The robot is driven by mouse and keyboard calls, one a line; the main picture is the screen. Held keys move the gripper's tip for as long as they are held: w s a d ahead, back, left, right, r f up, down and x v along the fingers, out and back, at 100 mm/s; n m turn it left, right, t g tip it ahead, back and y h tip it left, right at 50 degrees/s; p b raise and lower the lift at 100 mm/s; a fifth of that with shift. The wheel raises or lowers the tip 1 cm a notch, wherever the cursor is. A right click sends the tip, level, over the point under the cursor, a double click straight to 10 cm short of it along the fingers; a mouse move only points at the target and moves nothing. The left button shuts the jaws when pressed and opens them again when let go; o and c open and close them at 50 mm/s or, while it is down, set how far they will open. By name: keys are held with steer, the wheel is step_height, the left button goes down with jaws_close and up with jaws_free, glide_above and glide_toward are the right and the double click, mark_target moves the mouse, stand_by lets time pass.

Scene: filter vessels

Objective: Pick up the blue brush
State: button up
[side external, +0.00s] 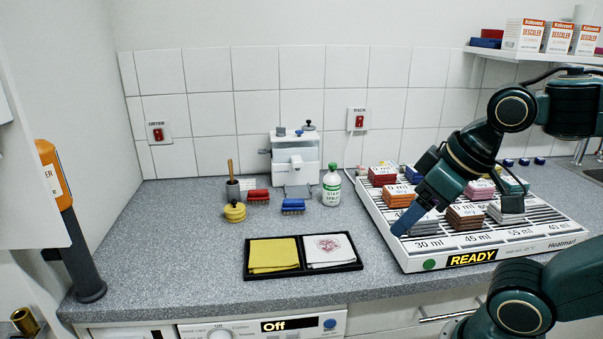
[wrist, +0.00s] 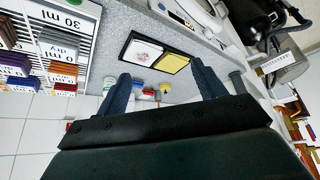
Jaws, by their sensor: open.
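The blue brush (side external: 293,207) lies on the grey counter in the side external view, bristles down, just left of the green-and-white spray bottle (side external: 332,185). A similar red brush (side external: 258,196) lies behind it to the left. My gripper (side external: 408,222) is well to the right of the blue brush, above the front left part of the rack. It is open and empty. In the wrist view my gripper's two blue fingers (wrist: 160,69) stand wide apart.
The heated rack (side external: 415,262) holds several coloured stacks. A black tray (side external: 304,273) with yellow and white cloths lies in front of the brushes; it also shows in the wrist view (wrist: 155,64). The front-left counter is clear.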

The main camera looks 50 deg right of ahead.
steer(key=shift+c, duration=1.4)
steer(key=w+d+r+n+g+y, duration=0.1)
steer(key=w+d+r+n, duration=0.15)
steer(key=w, duration=0.75)
steer(key=w+d+r+n, duration=0.1)
steer(key=w+d+n, duration=0.15)
steer(key=w, duration=0.75)
steer(key=w+d+f+n+y, duration=0.1)
steer(key=w+d+f, duration=0.4)
steer(key=w+d, duration=0.2)
steer(key=w+d+f+n+g+y, duration=0.1)
steer(key=w+d+f+n, duration=0.1)
steer(key=w+d+f, duration=0.4)
steer(key=shift+w+d, duration=0.65)
steer(key=shift+d, duration=0.55)
